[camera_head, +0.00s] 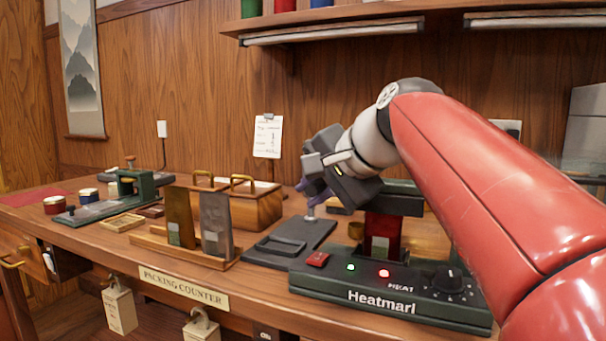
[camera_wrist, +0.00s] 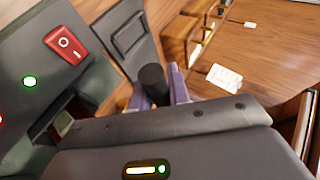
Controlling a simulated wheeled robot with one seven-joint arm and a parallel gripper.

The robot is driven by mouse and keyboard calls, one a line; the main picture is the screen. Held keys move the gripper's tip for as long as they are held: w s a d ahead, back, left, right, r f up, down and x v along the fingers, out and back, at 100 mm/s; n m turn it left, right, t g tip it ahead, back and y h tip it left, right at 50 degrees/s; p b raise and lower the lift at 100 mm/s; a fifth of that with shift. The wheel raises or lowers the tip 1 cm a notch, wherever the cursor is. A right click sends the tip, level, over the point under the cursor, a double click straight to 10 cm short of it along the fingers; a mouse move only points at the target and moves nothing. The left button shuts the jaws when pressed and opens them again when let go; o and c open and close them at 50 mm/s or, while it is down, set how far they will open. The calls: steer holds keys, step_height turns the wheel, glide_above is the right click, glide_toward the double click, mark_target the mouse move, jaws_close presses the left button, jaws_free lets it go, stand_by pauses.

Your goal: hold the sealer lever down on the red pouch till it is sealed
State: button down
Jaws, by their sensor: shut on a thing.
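The heat sealer (camera_head: 328,281) is a dark green machine marked "Heatmarl" at the front right of the counter. The red pouch (camera_head: 382,222) stands upright in it, below a dark green upper part (camera_head: 402,203); whether that part presses on it is hard to tell. My gripper (camera_head: 312,194) is left of the pouch, its purple fingers closed around a black cylindrical grip (camera_wrist: 152,80), apparently the lever's handle. The wrist view shows this from above. A green lamp (camera_head: 350,267) and a red lamp (camera_head: 384,273) are lit on the sealer. My arm hides the sealer's right rear.
A dark flat plate (camera_head: 290,246) lies between. A second green device (camera_head: 135,187) and round tins (camera_head: 54,205) are at the far left.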

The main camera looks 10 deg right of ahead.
steer(key=shift+d+f, duration=0.2)
steer(key=shift+f, duration=0.5)
steer(key=c, duration=1.3)
jaws_free()
steer(key=shift+r, duration=0.1)
steer(key=shift+r, duration=0.1)
steer(key=shift+s+r, duration=0.15)
steer(key=v, duration=0.7)
steer(key=shift+s+d+r, duration=0.1)
steer(key=shift+r, duration=0.05)
